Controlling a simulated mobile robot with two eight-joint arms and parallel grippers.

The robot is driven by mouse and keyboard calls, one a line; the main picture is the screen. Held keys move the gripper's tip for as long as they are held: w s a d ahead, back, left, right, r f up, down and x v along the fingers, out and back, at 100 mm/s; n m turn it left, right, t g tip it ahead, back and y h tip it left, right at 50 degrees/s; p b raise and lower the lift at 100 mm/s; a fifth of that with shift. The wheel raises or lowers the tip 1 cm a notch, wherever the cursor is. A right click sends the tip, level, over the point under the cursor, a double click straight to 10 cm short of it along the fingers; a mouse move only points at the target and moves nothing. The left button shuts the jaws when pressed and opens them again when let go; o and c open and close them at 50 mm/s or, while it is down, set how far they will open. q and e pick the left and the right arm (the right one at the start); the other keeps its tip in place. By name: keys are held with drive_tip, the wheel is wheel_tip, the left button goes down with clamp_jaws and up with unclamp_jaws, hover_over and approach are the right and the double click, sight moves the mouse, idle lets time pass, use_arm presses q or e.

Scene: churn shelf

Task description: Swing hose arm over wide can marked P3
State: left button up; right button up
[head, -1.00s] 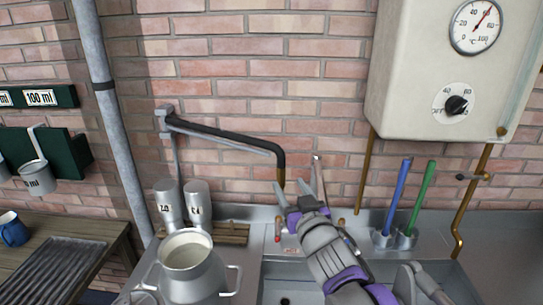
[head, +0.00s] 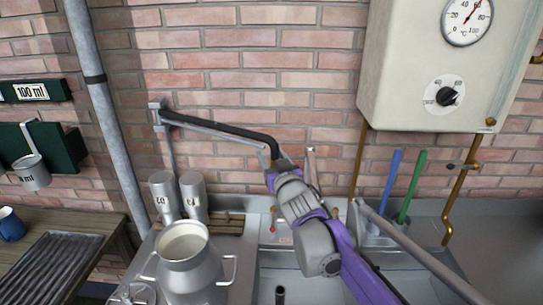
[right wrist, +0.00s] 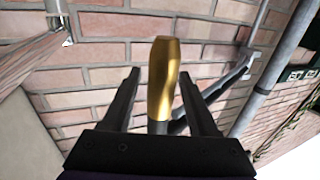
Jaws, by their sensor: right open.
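The hose arm (head: 225,133) is a black hose on a grey bracket fixed to the brick wall, reaching right. Its downturned end is mostly hidden behind my right gripper (head: 279,167) in the head view. In the right wrist view its brass nozzle (right wrist: 164,75) stands between the two open black fingers of the right gripper (right wrist: 165,100), with a gap visible on both sides. A wide metal can (head: 188,262) with an open mouth and side handles stands left of the gripper, at the front. No P3 mark can be read on it. My left gripper is not in view.
Two upturned metal bottles (head: 193,196) stand behind the can on a wooden rack. A blue brush handle (head: 392,181) and a green one (head: 411,187) stand right of the gripper. A cream boiler (head: 415,70) hangs above them. A grey pipe (head: 105,115) runs down the left wall.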

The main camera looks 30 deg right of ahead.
drive_tip(key=shift+c, duration=0.2)
clamp_jaws()
idle(1.3)
